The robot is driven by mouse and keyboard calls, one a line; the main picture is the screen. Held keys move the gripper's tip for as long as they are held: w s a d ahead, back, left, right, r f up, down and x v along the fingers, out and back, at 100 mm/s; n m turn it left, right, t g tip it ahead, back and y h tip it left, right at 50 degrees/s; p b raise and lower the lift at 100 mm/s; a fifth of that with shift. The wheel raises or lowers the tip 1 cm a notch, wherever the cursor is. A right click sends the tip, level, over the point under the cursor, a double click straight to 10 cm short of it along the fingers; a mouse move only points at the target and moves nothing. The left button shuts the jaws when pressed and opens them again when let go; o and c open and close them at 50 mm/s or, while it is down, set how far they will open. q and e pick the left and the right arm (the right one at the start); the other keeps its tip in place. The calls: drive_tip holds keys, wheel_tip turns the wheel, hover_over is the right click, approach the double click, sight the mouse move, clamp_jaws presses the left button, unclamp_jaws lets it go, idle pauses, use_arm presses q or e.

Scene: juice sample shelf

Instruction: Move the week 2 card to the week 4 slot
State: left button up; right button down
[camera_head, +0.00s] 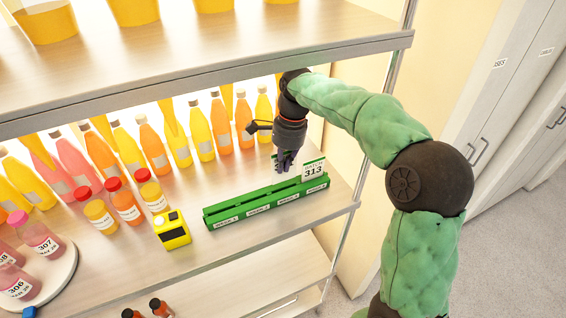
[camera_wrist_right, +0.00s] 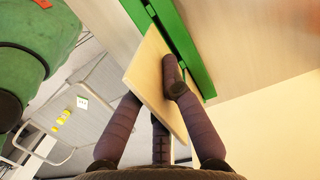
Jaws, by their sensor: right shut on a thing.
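The card (camera_head: 314,170), white with a green top band and the number 313, stands upright at the right end of the green rack (camera_head: 225,221). The rack's front has week labels, and the card is above the rightmost one. My right gripper (camera_head: 285,163) is shut on the card, just left of it in the head view. In the right wrist view the card's pale back (camera_wrist_right: 148,75) is between the fingers, close beside the green rack (camera_wrist_right: 180,45). I cannot tell whether its lower edge is inside the slot. My left gripper is not in view.
A yellow device (camera_head: 172,232) stands left of the rack, with several red-capped bottles (camera_head: 125,205) beyond it. Rows of juice bottles (camera_head: 200,132) line the back. The upper shelf (camera_head: 220,60) hangs above. A round tray (camera_head: 62,268) holds pink bottles at left.

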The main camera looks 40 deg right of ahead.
sight(283, 179)
wheel_tip(283, 179, down, 2)
drive_tip(key=shift+f+b, duration=0.1)
drive_tip(key=shift+b, duration=0.55)
drive_tip(key=shift+p, duration=0.3)
drive_tip(key=shift+f+b, duration=0.7)
drive_tip(key=shift+f, duration=0.55)
idle(0.4)
idle(0.7)
drive_tip(key=shift+f, duration=0.75)
drive_tip(key=c, duration=1.3)
unclamp_jaws()
